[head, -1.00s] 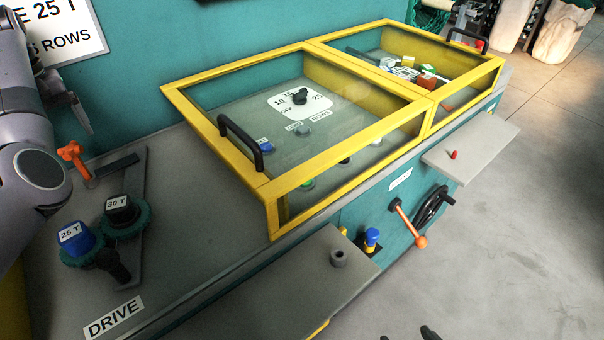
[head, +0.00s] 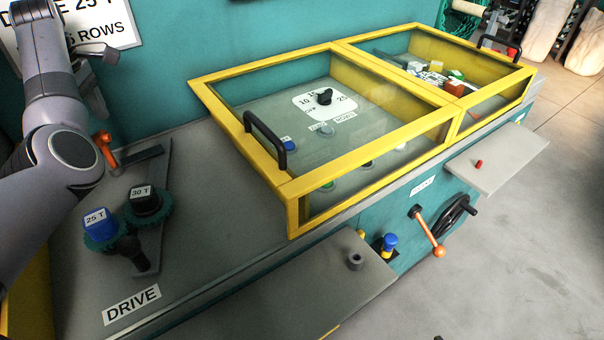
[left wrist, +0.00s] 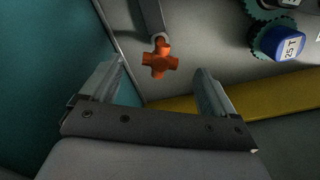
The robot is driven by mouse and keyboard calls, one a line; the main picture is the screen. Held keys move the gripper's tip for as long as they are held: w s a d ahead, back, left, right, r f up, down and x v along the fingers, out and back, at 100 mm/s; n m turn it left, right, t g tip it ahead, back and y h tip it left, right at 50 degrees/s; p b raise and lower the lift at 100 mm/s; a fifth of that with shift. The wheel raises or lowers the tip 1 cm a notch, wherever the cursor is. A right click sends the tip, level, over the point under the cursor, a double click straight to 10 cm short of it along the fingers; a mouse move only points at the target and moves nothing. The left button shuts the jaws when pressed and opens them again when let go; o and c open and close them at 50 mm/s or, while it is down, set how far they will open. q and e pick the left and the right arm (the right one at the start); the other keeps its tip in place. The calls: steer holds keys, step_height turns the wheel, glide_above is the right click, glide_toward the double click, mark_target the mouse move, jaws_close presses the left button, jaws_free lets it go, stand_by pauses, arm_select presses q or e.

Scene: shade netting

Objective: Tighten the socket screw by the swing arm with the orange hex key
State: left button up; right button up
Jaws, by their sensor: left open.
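An orange cross-shaped handle (head: 103,146), which looks like the hex key's, stands at the end of a short dark bar (head: 142,155). In the left wrist view the orange handle (left wrist: 160,60) shows ahead, between the fingertips in the picture. My left gripper (head: 108,88) is open and empty, above and behind the handle; they look apart. The wrist view shows both its fingers (left wrist: 158,70) spread. A long grey plate (head: 152,240), seemingly the swing arm, carries the 25 T and 30 T gears. I cannot make out the socket screw. My right gripper is not in view.
The blue-capped 25 T gear (head: 98,228) and black-capped 30 T gear (head: 147,203) stand close in front of the handle. A yellow-framed glazed cover (head: 285,205) lies to the right. The teal wall (head: 160,60) is behind. The deck by the DRIVE label (head: 131,305) is clear.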

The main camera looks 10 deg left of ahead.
arm_select(q)
steer(key=shift+f, duration=0.15)
steer(key=shift+f, duration=1.15)
steer(key=c, duration=1.6)
steer(key=shift+m, duration=1.6)
jaws_close()
